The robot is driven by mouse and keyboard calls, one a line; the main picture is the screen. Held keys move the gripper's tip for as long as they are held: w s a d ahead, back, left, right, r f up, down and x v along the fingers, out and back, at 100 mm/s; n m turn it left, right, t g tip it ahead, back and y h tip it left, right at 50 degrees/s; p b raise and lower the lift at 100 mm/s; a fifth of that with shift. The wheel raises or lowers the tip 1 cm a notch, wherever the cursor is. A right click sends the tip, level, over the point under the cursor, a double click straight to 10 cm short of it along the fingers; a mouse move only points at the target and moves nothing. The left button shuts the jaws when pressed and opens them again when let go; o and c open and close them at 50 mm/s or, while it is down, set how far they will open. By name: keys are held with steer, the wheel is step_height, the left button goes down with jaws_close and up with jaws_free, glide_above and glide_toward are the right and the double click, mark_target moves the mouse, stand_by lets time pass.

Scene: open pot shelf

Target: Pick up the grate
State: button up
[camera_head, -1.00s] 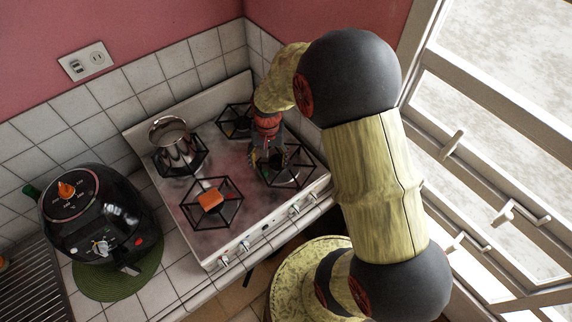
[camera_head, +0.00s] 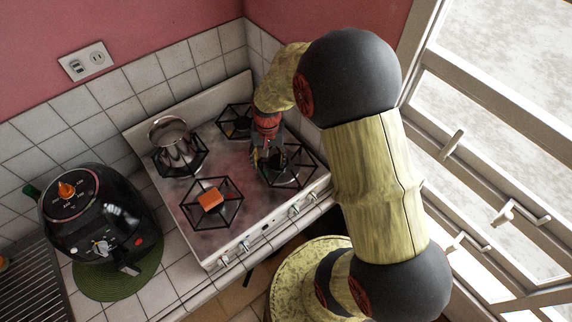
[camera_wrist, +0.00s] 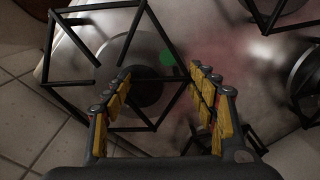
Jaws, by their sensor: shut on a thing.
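Black wire grates sit on the white stove (camera_head: 232,240). The front-right grate (camera_head: 300,168) is under and beside my gripper (camera_head: 268,165). In the wrist view a six-sided grate (camera_wrist: 95,13) fills the left, around a round burner, and its right corner lies between my finger pads. My gripper (camera_wrist: 165,88) is shut on the grate; the pads stand apart with yellow faces. The exact contact is hard to see, and the grate looks level with the stovetop. The front-left grate (camera_head: 232,212) has an orange block on it.
A steel pot (camera_head: 174,145) stands on the back-left grate. The orange block (camera_head: 210,199) is left of my gripper. A black air fryer (camera_head: 95,220) stands on a green mat (camera_head: 92,287) at left. The tiled wall (camera_head: 175,65) is behind, the window at right.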

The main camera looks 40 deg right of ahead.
jaws_close()
